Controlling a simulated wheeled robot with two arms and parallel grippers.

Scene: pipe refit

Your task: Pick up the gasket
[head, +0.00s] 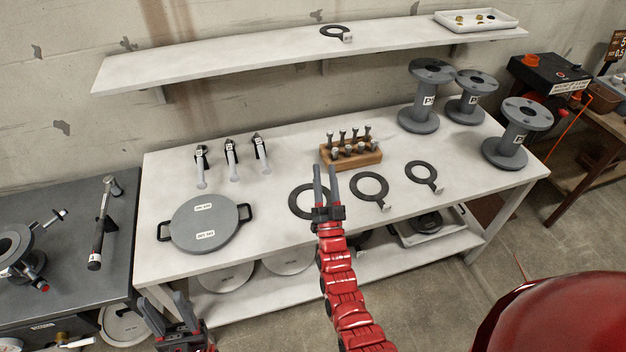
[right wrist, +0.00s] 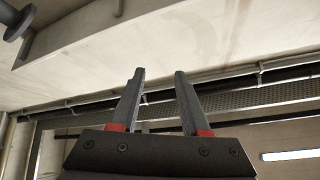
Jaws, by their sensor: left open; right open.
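Three flat dark ring gaskets lie on the white table: a large one (head: 294,203) partly hidden behind my right gripper, a medium one (head: 355,190) and a smaller one (head: 411,178); small tags show beside the latter two. Another dark ring gasket (head: 325,30) with a tag lies on the wall shelf. My right gripper (head: 325,168) appears in front of the large gasket in the head view; it is open with nothing between its fingers, as the right wrist view (right wrist: 160,95) also shows. My left gripper (head: 167,307) is open and empty at the lower left, before the table's front edge.
A wall shelf (head: 200,67) hangs above, with a white tray (head: 476,28). A dark bench stands left.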

